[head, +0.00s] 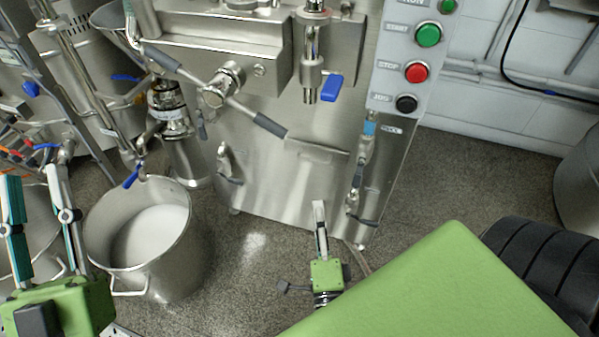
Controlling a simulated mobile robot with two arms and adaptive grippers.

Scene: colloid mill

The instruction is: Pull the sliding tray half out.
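The steel colloid mill cabinet (268,185) stands in the middle of the head view. A thin steel lip (317,150) sticks out from its front panel; I cannot tell whether it is the sliding tray. No pulled-out tray shows. My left gripper (34,178) is at the lower left, pointing up, with its two fingers apart and nothing between them. My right gripper (319,207) is low in front of the cabinet's lower right part, below the lip. It is seen edge-on, so its finger gap is hidden.
A steel pot (135,275) with white contents stands on the floor between my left gripper and the cabinet. A crossbar handle (215,95) juts out above the lip. A control panel with green (428,33), red (416,72) and black (406,103) buttons is at upper right.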

